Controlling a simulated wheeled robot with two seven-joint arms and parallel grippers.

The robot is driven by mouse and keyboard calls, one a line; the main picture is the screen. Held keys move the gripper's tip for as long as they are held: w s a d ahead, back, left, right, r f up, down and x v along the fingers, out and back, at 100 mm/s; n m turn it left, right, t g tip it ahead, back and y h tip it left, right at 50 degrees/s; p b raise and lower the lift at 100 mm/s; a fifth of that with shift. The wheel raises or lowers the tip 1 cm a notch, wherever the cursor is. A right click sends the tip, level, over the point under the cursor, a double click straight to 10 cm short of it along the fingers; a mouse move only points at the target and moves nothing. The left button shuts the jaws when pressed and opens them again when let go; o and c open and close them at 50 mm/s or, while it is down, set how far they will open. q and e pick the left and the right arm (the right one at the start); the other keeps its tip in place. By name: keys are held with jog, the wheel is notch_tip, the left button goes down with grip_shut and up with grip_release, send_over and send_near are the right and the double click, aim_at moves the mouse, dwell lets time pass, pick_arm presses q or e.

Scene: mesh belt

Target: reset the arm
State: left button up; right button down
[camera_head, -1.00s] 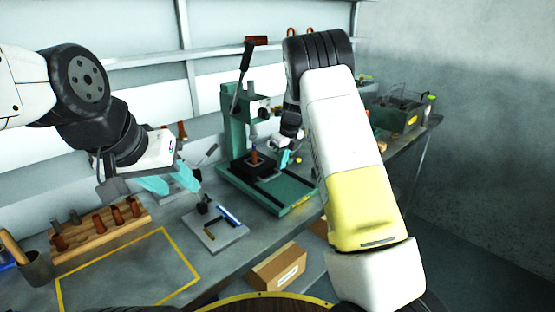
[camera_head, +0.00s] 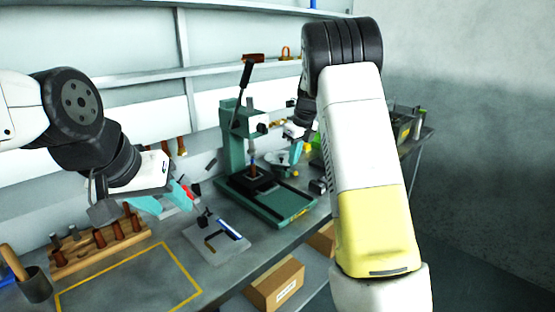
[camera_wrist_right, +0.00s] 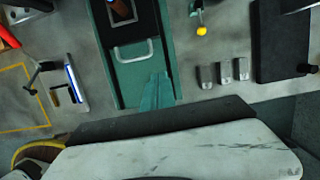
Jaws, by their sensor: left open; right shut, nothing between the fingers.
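My left gripper (camera_head: 166,200) is at the left in the head view, with its teal fingers open and empty. It hangs near the wooden tool rack (camera_head: 100,245) and the small plate fixture (camera_head: 218,243). My right gripper (camera_head: 296,154) is partly hidden there, beside the press. In the right wrist view its teal fingers (camera_wrist_right: 158,92) are together and empty, in front of the green press base (camera_wrist_right: 132,75).
A yellow-outlined area (camera_head: 130,284) on the bench is clear. A cup with a wooden handle (camera_head: 35,284) stands at the left. A cardboard box (camera_head: 276,284) sits below the bench edge. Several small grey blocks (camera_wrist_right: 224,72) and a dark tray (camera_wrist_right: 280,45) lie right of the press.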

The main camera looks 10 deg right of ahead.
jog(key=s+r+n+t+y, duration=0.1)
jog(key=s+r+n, duration=0.5)
jog(key=s, duration=0.3)
jog(key=s+r+n+t+y, duration=0.1)
jog(key=s+r+n, duration=0.4)
jog(key=s+n, duration=0.25)
jog(key=s+f+n+t+h, duration=0.1)
jog(key=s+n+t, duration=0.1)
jog(key=s+n, duration=1.3)
jog(key=s, duration=0.5)
jog(key=shift+s+a+h, duration=0.15)
jog(key=shift+a+h, duration=0.15)
jog(key=shift+a, duration=0.1)
